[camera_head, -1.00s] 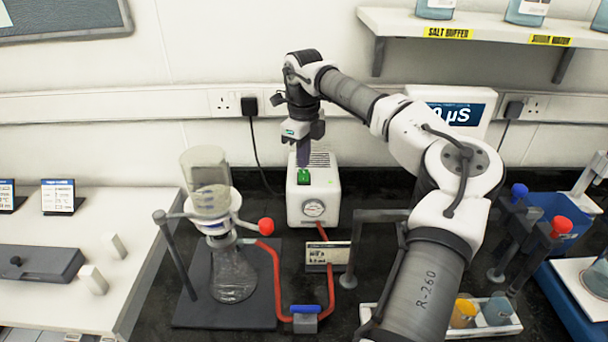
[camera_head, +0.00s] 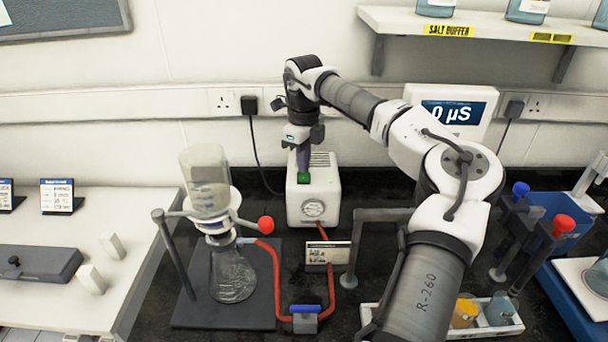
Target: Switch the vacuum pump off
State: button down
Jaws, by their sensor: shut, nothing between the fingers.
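The vacuum pump (camera_head: 322,188) is a white box with a round gauge on its front, standing at the back of the dark bench. A green switch (camera_head: 303,178) shows on its top left. My gripper (camera_head: 303,168) is shut and empty, pointing down right at the switch. Its fingertips seem to touch the switch or hover just above it; I cannot tell which. The fingers hide part of the switch, so its position does not show.
A glass filter flask (camera_head: 232,273) with a funnel (camera_head: 207,185) stands on a grey base at left. A red hose (camera_head: 277,280) runs through a blue-handled valve (camera_head: 305,312) to the pump. A small sign (camera_head: 326,254) stands before the pump. A display (camera_head: 455,108) stands behind my arm.

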jog(key=shift+f, duration=0.25)
notch_tip(320, 180, up, 2)
jog(key=shift+r+p, duration=0.25)
jog(key=shift+p, duration=0.75)
jog(key=shift+r, duration=2.25)
